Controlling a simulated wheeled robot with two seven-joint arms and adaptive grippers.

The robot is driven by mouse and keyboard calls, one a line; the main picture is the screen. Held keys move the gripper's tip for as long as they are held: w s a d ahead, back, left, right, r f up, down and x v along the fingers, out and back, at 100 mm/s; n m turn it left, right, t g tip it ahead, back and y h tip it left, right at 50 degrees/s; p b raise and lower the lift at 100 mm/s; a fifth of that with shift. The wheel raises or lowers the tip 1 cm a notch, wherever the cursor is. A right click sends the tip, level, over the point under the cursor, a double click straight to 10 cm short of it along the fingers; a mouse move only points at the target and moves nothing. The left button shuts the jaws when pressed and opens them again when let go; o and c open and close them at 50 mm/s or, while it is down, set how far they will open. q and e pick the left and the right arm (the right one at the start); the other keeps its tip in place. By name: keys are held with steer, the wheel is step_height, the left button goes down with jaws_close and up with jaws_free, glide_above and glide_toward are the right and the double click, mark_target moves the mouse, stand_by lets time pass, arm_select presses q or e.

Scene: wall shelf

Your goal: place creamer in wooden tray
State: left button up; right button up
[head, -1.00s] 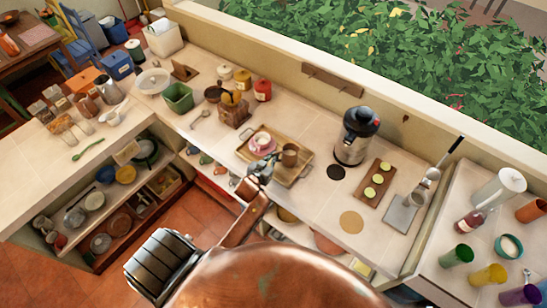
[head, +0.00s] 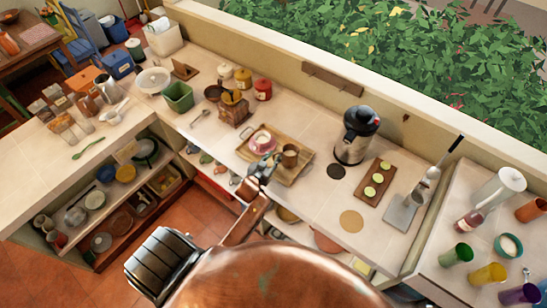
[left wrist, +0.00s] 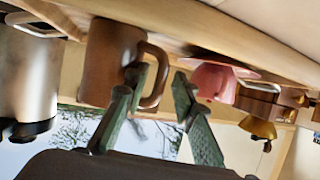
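A brown mug-like vessel with a handle (head: 289,156), which may be the creamer, stands on the wooden tray (head: 297,173) at the tray's right part. It also shows large and inverted in the left wrist view (left wrist: 108,62). A pink saucer (head: 262,146) with a cup is on the tray to its left; pink ware also shows in the left wrist view (left wrist: 212,80). My left gripper (head: 267,163) is at the tray's near edge. Its fingers are apart (left wrist: 158,82), with the brown vessel's handle appearing between or just beyond the tips; contact is unclear. My right gripper is not in view.
A wooden grinder (head: 234,112) stands left of the tray. A steel dispenser (head: 354,138) stands to the right, near a dark round mat (head: 336,172) and a board with green pieces (head: 374,182). Counter between the tray and the round cork mat (head: 351,221) is clear.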

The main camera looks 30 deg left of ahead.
arm_select(q)
steer(key=shift+r, duration=0.15)
steer(key=v, duration=1.2)
steer(key=shift+b, duration=0.3)
